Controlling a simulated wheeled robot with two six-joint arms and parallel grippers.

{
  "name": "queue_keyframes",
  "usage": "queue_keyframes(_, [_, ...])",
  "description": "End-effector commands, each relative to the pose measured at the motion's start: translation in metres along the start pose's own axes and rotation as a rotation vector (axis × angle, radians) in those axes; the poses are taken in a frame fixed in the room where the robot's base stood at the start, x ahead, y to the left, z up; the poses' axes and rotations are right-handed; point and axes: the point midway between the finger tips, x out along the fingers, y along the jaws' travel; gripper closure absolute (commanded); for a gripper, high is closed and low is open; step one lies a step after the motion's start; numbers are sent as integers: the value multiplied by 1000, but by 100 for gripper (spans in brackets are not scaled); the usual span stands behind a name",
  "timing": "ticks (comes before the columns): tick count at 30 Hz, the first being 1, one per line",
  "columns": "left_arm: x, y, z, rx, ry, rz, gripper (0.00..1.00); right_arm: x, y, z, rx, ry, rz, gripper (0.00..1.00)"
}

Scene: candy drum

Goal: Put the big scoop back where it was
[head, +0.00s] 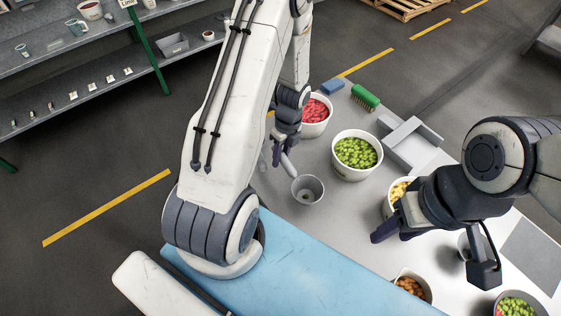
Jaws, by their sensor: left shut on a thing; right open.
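The big scoop (308,190) is a grey round cup with a pale handle that slants up to the left. My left gripper (281,150) is shut on the handle's upper end. The cup is over the light table near its blue front part, its mouth facing up; I cannot tell whether it touches the table. My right gripper (392,232) is open and empty, pointing left in front of a white tub of yellow candy (399,192), which it partly hides. Another grey cup-like thing (464,246) is partly hidden behind my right gripper.
White tubs hold red candy (314,109), green candy (356,153) and brown candy (411,287); another green tub (517,305) is at the lower right. A grey tray (411,147), green brush (365,97) and blue block (333,86) lie behind.

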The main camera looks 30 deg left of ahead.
Motion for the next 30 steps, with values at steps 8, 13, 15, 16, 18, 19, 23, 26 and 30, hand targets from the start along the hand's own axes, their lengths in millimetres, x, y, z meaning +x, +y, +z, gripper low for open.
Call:
queue_keyframes(8, [32,-4,2,0,2,4,100,-9,-1,0,-2,0,0,50])
queue_keyframes(13, [40,-7,2,-1,0,-1,100,-10,-1,0,-2,0,0,50])
queue_keyframes(15, [40,-7,2,-1,0,-1,100,-10,-1,0,-2,0,0,50])
queue_keyframes(16, [40,-7,2,-1,0,-1,100,-10,-1,0,-2,0,0,50])
queue_keyframes(18, [40,-7,2,-1,0,-1,100,-10,-1,0,-2,0,0,50])
queue_keyframes(19, [40,-7,2,-1,0,-1,100,-10,-1,0,-2,0,0,50])
queue_keyframes(23, [42,-7,2,-1,0,0,44,-9,-1,0,-2,0,0,50])
queue_keyframes(26, [42,-7,2,-1,0,0,37,-9,-1,0,-2,0,0,50])
queue_keyframes(30, [42,-7,2,-1,0,0,37,-9,-1,0,-2,0,0,50])
